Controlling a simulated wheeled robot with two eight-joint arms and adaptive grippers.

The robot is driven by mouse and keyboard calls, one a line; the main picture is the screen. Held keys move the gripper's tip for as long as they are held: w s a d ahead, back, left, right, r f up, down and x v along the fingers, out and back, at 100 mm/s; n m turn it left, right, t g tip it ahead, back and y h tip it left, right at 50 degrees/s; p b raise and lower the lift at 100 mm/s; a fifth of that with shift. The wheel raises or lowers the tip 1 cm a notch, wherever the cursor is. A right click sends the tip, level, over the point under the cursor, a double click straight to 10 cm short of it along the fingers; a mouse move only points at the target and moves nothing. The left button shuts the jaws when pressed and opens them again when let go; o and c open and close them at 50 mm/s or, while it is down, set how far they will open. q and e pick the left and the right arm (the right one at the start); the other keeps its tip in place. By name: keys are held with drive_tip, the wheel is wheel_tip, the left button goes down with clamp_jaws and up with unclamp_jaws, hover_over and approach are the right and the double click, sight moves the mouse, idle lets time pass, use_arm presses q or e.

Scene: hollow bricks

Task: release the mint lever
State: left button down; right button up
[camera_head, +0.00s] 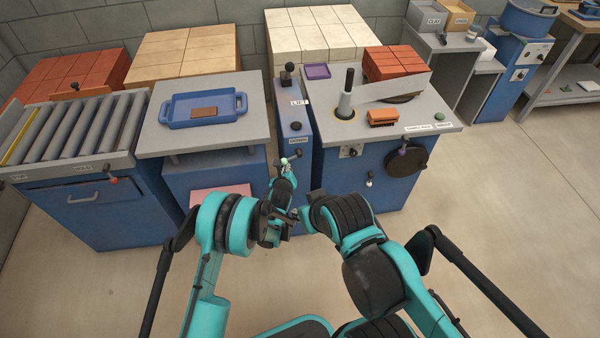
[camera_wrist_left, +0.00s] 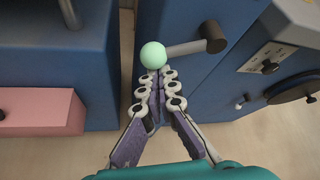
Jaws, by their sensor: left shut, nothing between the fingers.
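The mint lever's round knob (camera_wrist_left: 153,55) sits at the end of a grey rod in the left wrist view. The rod runs right to a dark pivot on the front of a narrow blue cabinet. The knob also shows, small, in the head view (camera_head: 284,161). My left gripper (camera_wrist_left: 158,76) is shut and empty, its fingertips right at the near side of the knob; I cannot tell whether they touch it. In the head view my left gripper (camera_head: 287,172) is in front of the narrow cabinet. My right arm's end is close by, and its fingers cannot be made out.
The narrow cabinet (camera_head: 294,115) labelled LIFT stands between a cabinet with a blue tray (camera_head: 203,108) and a machine with a grey top (camera_head: 437,117). A pink block (camera_wrist_left: 40,112) is left of my left gripper. The floor right of the machine is clear.

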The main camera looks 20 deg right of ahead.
use_arm(q)
drive_tip(key=shift+w+a+r, duration=0.1)
drive_tip(key=shift+a+r, duration=0.1)
drive_tip(key=shift+r, duration=0.25)
use_arm(e)
drive_tip(key=shift+f, duration=0.2)
use_arm(q)
drive_tip(key=shift+f, duration=0.1)
use_arm(e)
drive_tip(key=shift+f, duration=0.1)
